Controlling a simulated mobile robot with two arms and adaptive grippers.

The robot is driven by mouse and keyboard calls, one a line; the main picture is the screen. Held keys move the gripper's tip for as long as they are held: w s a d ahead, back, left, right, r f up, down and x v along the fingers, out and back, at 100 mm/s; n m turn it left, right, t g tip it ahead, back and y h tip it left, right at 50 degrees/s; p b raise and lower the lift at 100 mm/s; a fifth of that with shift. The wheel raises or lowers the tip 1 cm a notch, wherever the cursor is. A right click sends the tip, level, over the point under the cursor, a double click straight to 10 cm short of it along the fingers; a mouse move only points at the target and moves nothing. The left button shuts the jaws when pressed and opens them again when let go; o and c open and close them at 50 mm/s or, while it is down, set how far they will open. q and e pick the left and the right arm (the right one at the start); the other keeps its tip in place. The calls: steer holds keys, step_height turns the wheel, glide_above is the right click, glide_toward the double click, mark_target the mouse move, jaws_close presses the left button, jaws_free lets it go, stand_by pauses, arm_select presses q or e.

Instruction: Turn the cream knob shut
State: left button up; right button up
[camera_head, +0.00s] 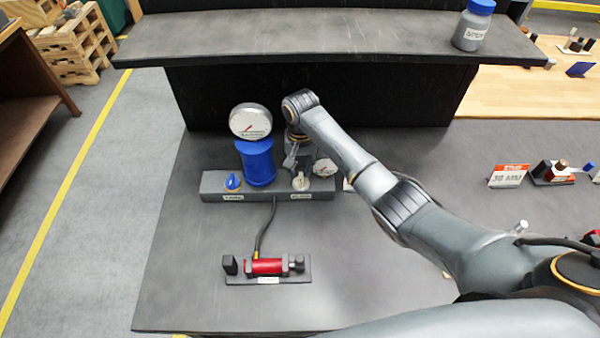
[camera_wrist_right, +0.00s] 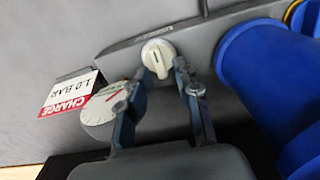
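The cream knob (camera_head: 300,181) sits at the right part of a grey manifold block (camera_head: 215,187). In the right wrist view the cream knob (camera_wrist_right: 157,54) is round with a raised grip bar. My right gripper (camera_head: 292,162) is close behind it in the head view. In the right wrist view my right gripper (camera_wrist_right: 161,72) has its fingers apart, with the tips at either side of the knob's near edge. I cannot tell whether they touch it. My left gripper is not in view.
A small gauge (camera_head: 325,168) is close on the right. A red cylinder (camera_head: 266,266) lies in front, joined by a black hose. A shelf (camera_head: 330,40) spans the back.

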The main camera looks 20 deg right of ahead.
mark_target(300, 177)
steer(key=shift+a+r, duration=0.15)
steer(key=shift+r, duration=2.55)
steer(key=shift+f, duration=0.1)
